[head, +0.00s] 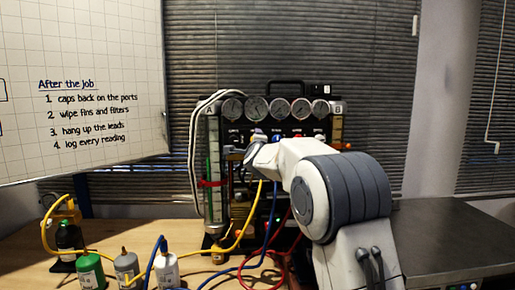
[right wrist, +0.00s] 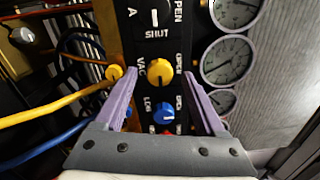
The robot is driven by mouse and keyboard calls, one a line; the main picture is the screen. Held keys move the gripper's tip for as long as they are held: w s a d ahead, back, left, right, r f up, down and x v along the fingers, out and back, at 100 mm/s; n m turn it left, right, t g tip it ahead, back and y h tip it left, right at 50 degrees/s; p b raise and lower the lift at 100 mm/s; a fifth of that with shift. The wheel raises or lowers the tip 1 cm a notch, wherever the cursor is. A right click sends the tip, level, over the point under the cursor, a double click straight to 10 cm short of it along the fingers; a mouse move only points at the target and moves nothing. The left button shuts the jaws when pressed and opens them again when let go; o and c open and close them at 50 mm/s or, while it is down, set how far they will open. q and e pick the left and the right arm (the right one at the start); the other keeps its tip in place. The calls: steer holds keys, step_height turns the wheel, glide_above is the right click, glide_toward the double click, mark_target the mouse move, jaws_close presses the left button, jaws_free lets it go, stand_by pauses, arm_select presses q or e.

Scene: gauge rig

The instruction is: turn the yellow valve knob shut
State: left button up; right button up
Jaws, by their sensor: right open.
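The yellow valve knob (right wrist: 159,70) shows in the right wrist view on a black panel, with the label VAC on one side and OPEN on the other. Which way it is turned is too small to tell. My right gripper (right wrist: 159,78) is open, its two purple fingers on either side of the yellow knob with a gap on each side in the picture. I cannot tell how far the tips are from the panel. In the head view my right arm reaches to the gauge rig (head: 285,112), and its wrist hides the yellow knob. My left gripper is out of view.
A black-and-white knob (right wrist: 155,15) and a blue knob (right wrist: 164,115) flank the yellow one. Round gauges (right wrist: 228,60) sit beside them. A yellow hose (right wrist: 55,105) and a blue hose (right wrist: 40,148) run close by. Small bottles (head: 90,270) stand on the wooden table at front left.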

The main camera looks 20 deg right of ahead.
steer(key=b+v, duration=0.2)
steer(key=v, duration=0.7)
steer(key=shift+s, duration=0.1)
